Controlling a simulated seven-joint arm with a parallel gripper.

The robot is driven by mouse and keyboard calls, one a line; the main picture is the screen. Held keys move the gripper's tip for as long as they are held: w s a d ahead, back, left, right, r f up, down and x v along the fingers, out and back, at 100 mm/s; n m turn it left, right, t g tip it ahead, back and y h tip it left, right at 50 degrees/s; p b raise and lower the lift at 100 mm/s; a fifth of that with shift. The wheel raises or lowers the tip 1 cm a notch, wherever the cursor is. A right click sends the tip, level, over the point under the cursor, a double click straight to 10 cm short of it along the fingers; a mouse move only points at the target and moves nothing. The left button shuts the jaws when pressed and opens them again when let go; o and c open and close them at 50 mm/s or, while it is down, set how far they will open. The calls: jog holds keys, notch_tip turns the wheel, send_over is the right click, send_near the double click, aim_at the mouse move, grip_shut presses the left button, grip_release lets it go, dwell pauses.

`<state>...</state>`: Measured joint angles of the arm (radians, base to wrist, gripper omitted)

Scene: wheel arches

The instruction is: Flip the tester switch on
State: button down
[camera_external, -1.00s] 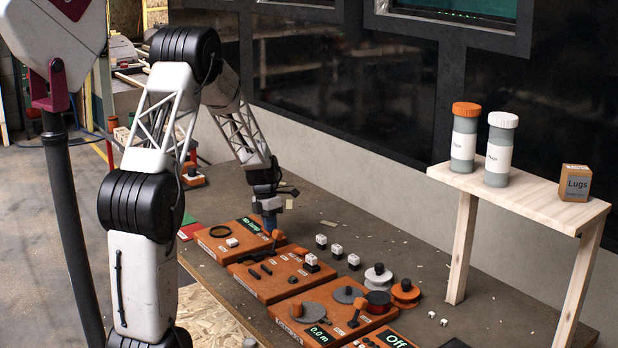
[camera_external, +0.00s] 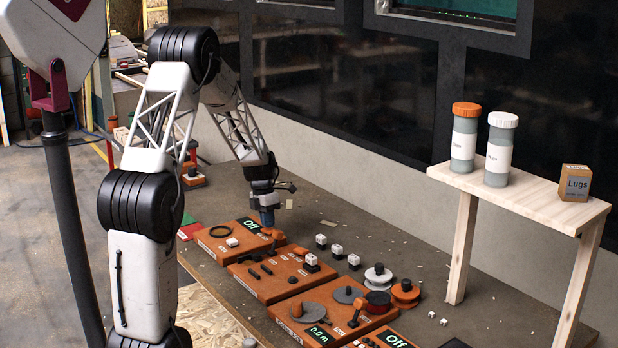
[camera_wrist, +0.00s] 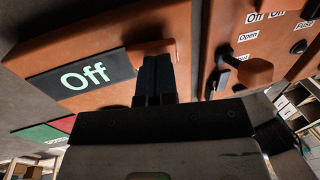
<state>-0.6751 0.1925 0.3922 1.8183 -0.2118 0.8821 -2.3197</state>
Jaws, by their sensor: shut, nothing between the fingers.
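The far orange panel (camera_external: 215,248) has a dark display (camera_external: 252,226) reading "Off" in green. The same display (camera_wrist: 85,76) shows large in the wrist view. An orange switch handle (camera_external: 279,237) stands at the panel's right end; it also shows in the wrist view (camera_wrist: 160,47), beside the display. My gripper (camera_external: 267,222) is shut and empty, pointing down just beside this handle. In the wrist view my fingertips (camera_wrist: 154,62) overlap the handle's edge; I cannot tell whether they touch it.
A second orange panel (camera_external: 262,288) with small dark parts lies nearer, then one with grey discs and a "0.0 m" display (camera_external: 320,334). Another "Off" display (camera_external: 397,341) is at the front. White blocks (camera_external: 337,249) and spools (camera_external: 405,291) stand right; a wooden shelf (camera_external: 530,198) rises beyond.

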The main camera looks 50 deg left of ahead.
jog(key=v, duration=1.3)
jog(key=shift+r, duration=0.2)
jog(key=shift+w+d, duration=0.1)
jog(key=shift+d, duration=0.45)
jog(key=x, duration=1.4)
dwell(0.5)
